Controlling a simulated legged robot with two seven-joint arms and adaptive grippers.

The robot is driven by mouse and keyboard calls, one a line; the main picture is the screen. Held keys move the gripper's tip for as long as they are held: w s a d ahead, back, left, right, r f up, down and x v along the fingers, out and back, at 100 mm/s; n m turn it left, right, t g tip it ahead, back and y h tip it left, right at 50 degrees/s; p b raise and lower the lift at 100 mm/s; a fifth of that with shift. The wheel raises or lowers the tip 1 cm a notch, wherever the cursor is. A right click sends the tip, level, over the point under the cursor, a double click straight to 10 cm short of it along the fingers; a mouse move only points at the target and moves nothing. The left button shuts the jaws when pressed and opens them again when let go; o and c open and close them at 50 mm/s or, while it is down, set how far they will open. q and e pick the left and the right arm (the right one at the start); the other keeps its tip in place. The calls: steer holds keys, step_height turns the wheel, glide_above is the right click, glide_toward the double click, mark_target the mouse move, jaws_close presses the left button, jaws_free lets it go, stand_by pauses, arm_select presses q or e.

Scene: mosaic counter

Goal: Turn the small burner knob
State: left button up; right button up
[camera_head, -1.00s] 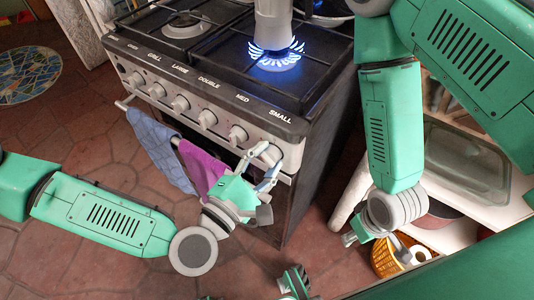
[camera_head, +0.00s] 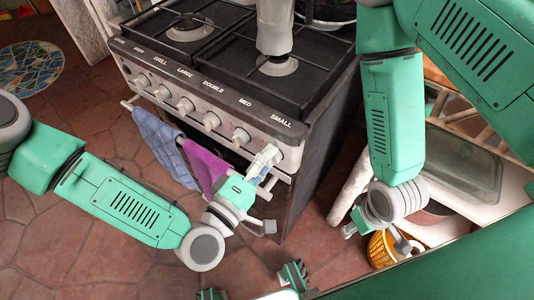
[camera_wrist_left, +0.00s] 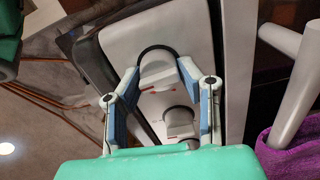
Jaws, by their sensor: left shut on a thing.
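The stove's small burner knob (camera_wrist_left: 158,72) is a grey round knob at the right end of the knob row, under the label SMALL. In the head view my left gripper largely covers it. My left gripper (camera_head: 266,160) is shut on this knob; in the left wrist view its fingers (camera_wrist_left: 160,88) lie on either side of it. The small burner (camera_head: 279,66) shows no flame, and a grey pot-like or cylindrical item (camera_head: 274,28) is above it. My right gripper (camera_head: 354,228) hangs low at the right, away from the stove; its jaws are unclear.
Other knobs (camera_head: 241,137) line the stove front to the left. A blue towel (camera_head: 163,146) and a purple towel (camera_head: 205,165) hang on the oven rail (camera_head: 127,104).

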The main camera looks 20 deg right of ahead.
arm_select(q)
steer(key=shift+s+f+m, duration=0.3)
steer(key=shift+f+m, duration=0.05)
steer(key=shift+m, duration=0.15)
steer(key=o, duration=1.1)
steer(key=shift+o, duration=0.2)
steer(key=shift+w+r, duration=0.1)
steer(key=shift+r, duration=0.05)
steer(key=shift+a, duration=0.1)
steer(key=v, duration=1.1)
steer(key=shift+s+a, duration=0.25)
steer(key=shift+a, duration=0.05)
